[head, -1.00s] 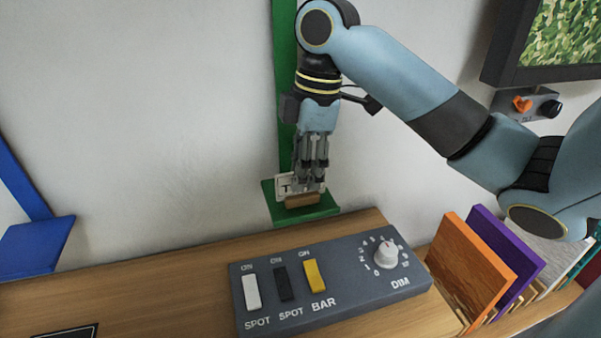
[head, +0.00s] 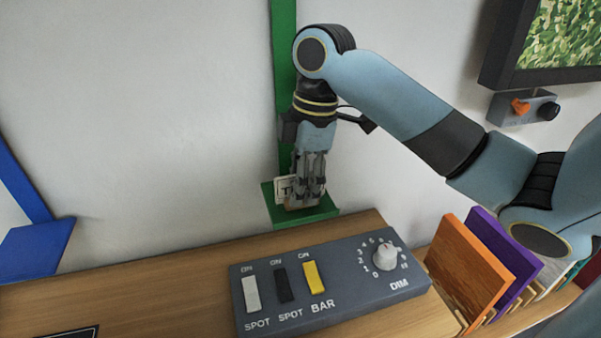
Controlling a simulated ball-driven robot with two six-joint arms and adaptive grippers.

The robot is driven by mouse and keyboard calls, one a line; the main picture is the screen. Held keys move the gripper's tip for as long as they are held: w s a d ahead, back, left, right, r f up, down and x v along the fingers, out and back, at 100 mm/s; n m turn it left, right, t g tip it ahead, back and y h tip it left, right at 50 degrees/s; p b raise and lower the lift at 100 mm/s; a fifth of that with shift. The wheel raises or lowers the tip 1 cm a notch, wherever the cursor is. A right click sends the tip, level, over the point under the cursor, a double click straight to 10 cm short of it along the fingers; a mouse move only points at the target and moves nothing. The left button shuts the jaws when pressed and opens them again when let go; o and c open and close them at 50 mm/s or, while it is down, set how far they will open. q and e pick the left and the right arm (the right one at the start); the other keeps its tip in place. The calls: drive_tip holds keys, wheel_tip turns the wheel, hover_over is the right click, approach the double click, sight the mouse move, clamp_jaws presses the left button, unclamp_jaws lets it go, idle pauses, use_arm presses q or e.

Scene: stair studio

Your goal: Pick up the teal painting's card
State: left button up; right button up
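A small pale card (head: 283,189) with dark marks stands on the green ledge (head: 325,212), at the foot of a green upright strip on the wall. I cannot tell whether it is the teal painting's card. My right gripper (head: 306,203) points straight down in front of it, with its fingertips low over the ledge. The fingers hide the card's right part and most of a small brown block below it. Whether the fingers are closed on anything cannot be made out. My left gripper is out of view. A teal edge (head: 571,275) shows among the panels at the right.
A grey switch box (head: 335,280) with three switches and a dial lies on the wooden shelf (head: 150,300) in front. Orange (head: 465,270) and purple (head: 503,255) panels stand at right. A blue ledge (head: 37,247) is at left. A framed picture (head: 560,35) hangs upper right.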

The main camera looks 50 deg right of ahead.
drive_tip(key=c, duration=0.6)
